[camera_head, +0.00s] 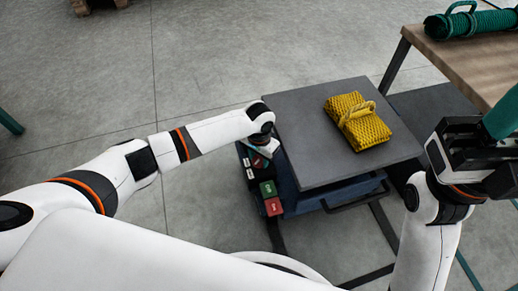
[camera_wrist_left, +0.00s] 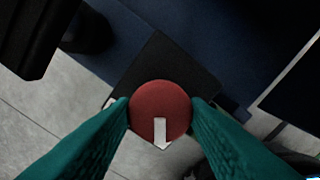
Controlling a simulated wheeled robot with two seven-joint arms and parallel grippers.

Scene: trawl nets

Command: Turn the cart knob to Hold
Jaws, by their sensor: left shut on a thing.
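The red round knob (camera_wrist_left: 159,98) with a white pointer mark shows in the left wrist view, on a dark square plate (camera_wrist_left: 172,62). The white mark is at the knob's lower side in that view. My left gripper (camera_wrist_left: 160,112) is shut on the knob, one teal finger on each side. In the head view, my left wrist is at the left edge of the cart (camera_head: 335,186) and hides most of the knob. The labels near it are too small to read surely. My right gripper (camera_head: 498,140) is at the right, partly cut off, away from the cart's panel.
A folded yellow net (camera_head: 357,122) lies on the cart's grey top. Green (camera_head: 268,188) and red (camera_head: 273,206) labelled blocks sit on the cart's near left side. A wooden table (camera_head: 470,62) with a green net roll (camera_head: 474,24) stands at the upper right.

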